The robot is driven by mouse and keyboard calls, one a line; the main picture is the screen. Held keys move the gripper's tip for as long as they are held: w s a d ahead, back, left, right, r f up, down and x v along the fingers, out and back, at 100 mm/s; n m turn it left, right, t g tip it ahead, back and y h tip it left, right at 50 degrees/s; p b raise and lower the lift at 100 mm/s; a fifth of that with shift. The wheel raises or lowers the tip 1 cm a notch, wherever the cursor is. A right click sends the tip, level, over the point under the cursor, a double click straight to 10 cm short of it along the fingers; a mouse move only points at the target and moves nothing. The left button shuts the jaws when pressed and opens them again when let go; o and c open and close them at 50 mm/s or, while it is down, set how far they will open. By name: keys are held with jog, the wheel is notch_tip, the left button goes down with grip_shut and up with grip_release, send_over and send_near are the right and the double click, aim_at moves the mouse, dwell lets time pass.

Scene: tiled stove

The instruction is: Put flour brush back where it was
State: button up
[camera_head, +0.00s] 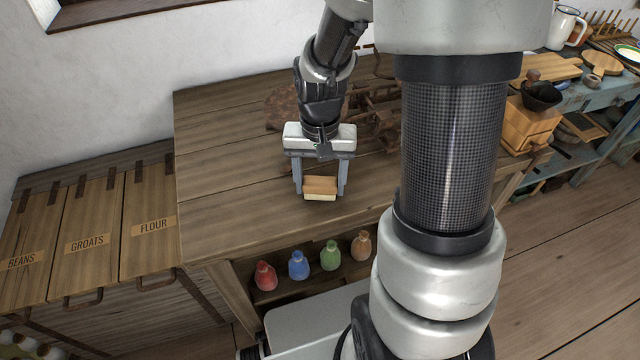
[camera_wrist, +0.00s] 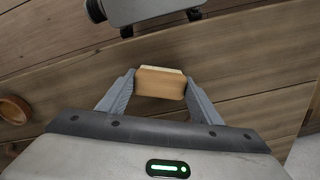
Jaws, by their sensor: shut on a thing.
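The flour brush (camera_head: 321,187) is a small block with a tan wooden back and a pale cream edge. My gripper (camera_head: 320,190) points down over the front part of the wooden table (camera_head: 235,205), with its two grey fingers on either side of the brush. In the wrist view the brush (camera_wrist: 160,82) sits between the fingertips, and the gripper (camera_wrist: 160,88) is shut on it. I cannot tell whether the brush touches the tabletop or hangs just above it.
Bins labelled beans, groats and flour (camera_head: 152,225) stand left of the table. Several coloured bottles (camera_head: 298,265) stand on a shelf below its front edge. A dark metal device (camera_head: 375,115) and a brown round object (camera_head: 283,104) are behind my gripper. The table's left part is clear.

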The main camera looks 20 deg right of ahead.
jog(key=shift+f, duration=0.1)
jog(key=shift+f, duration=0.15)
jog(key=o, duration=1)
jog(key=shift+c, duration=0.2)
